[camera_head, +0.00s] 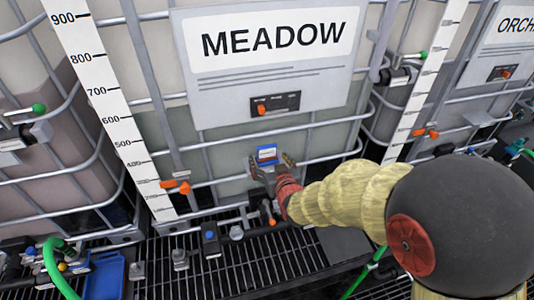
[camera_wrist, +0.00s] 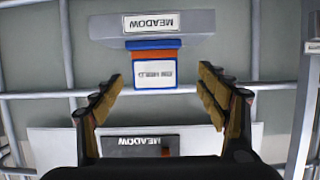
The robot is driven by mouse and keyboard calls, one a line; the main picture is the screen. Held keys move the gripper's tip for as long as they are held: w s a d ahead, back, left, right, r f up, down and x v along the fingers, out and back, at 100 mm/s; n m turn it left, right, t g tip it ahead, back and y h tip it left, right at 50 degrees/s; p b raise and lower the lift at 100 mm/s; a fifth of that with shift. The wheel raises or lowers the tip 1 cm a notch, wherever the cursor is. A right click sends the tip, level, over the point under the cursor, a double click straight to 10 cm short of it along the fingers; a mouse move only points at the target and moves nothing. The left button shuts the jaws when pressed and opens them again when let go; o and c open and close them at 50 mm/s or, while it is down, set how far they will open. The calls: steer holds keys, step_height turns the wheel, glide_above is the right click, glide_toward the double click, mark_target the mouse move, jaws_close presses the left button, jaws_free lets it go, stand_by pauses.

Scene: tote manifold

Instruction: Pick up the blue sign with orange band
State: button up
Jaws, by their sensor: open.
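The blue sign with an orange band (camera_head: 267,154) shows at the front of the middle tank, between my fingers in the head view. In the wrist view the sign (camera_wrist: 155,74) has a white face with upside-down text, a blue edge and an orange band against a grey holder labelled MEADOW (camera_wrist: 152,24). My gripper (camera_head: 271,164) is open. In the wrist view its two fingers (camera_wrist: 160,80) stand to the left and right of the sign, with gaps on both sides. The fingers do not touch the sign there.
A large MEADOW board (camera_head: 215,98) with a dark orange-knobbed panel (camera_head: 275,104) hangs above the sign. Metal cage bars (camera_head: 226,137) cross the tank nearby. A white level scale (camera_head: 110,125) stands left. Below are a grated floor (camera_head: 262,262) and a blue tray (camera_head: 103,277).

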mark_target(267, 154)
steer(key=shift+d+r+p+x, duration=0.15)
steer(key=shift+p+x, duration=0.15)
steer(key=shift+x, duration=1.2)
steer(key=shift+d+r+p+x, duration=0.15)
steer(key=shift+p+x, duration=0.1)
steer(key=shift+x, duration=1.3)
steer(key=shift+w+f, duration=0.1)
steer(key=shift+w, duration=0.1)
steer(key=shift+c, duration=0.2)
steer(key=c, duration=1.1)
steer(key=shift+c, duration=0.5)
